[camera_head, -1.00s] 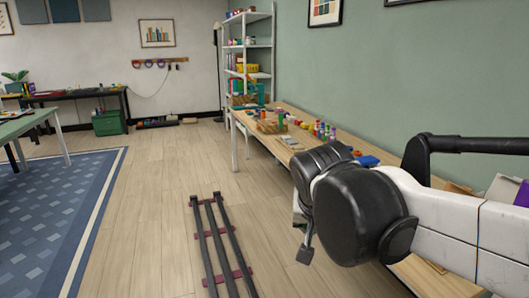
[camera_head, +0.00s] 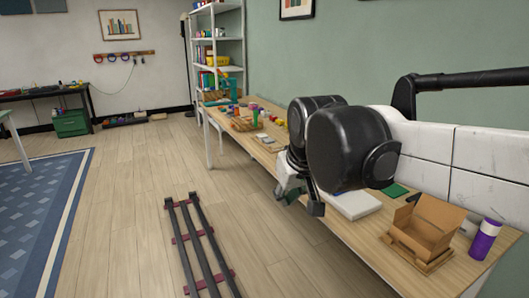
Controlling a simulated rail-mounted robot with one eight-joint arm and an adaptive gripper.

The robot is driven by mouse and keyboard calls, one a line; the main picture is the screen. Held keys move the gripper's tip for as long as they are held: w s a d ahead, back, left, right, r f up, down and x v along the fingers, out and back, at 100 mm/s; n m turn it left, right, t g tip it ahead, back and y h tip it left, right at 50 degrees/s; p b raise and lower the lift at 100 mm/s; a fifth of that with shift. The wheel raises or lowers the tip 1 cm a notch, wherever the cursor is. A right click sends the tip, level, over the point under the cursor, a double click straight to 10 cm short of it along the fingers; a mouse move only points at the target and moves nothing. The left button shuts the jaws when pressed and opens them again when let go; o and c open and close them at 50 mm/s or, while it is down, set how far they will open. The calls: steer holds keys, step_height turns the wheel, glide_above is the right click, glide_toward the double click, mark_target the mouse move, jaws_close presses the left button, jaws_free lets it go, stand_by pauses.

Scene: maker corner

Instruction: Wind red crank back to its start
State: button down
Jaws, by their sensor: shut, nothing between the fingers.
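My gripper (camera_head: 301,201) hangs below the black wrist joint, over the front edge of the wooden workbench (camera_head: 376,247). It is shut and holds nothing. It is partly covered by my own arm. I cannot make out a red crank in this view; my arm hides part of the bench's middle. A flat white slab (camera_head: 356,205) lies on the bench just right of the gripper, apart from it.
An open cardboard box (camera_head: 424,228) and a purple-and-white bottle (camera_head: 485,239) stand on the bench's near right part. A green pad (camera_head: 396,190) lies behind. Small colored items and a wooden tray (camera_head: 243,124) are at the far end.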

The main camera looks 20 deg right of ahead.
steer(key=w+d+r+g+p, duration=0.1)
steer(key=w+d+r+p, duration=0.2)
steer(key=w, duration=0.6)
steer(key=w+d+r+g+p, duration=0.1)
steer(key=w+d+r+p, duration=0.2)
steer(key=w, duration=0.5)
steer(key=w+d+r+g+p, duration=0.1)
steer(key=w+d+r+p, duration=0.2)
steer(key=w, duration=0.6)
steer(key=w+d+f+n+g+p, duration=0.2)
steer(key=w+d+f+g+p, duration=0.35)
steer(key=w+d+f, duration=0.8)
step_height(320, 180, down, 8)
steer(key=d+f+t+p, duration=0.1)
steer(key=t+p, duration=0.1)
steer(key=s+r, duration=0.2)
steer(key=s, duration=0.1)
steer(key=shift+d+r+p, duration=0.25)
steer(key=shift+d+p, duration=0.1)
steer(key=shift+p, duration=0.05)
steer(key=shift+d+m, duration=0.1)
steer(key=shift+m, duration=0.2)
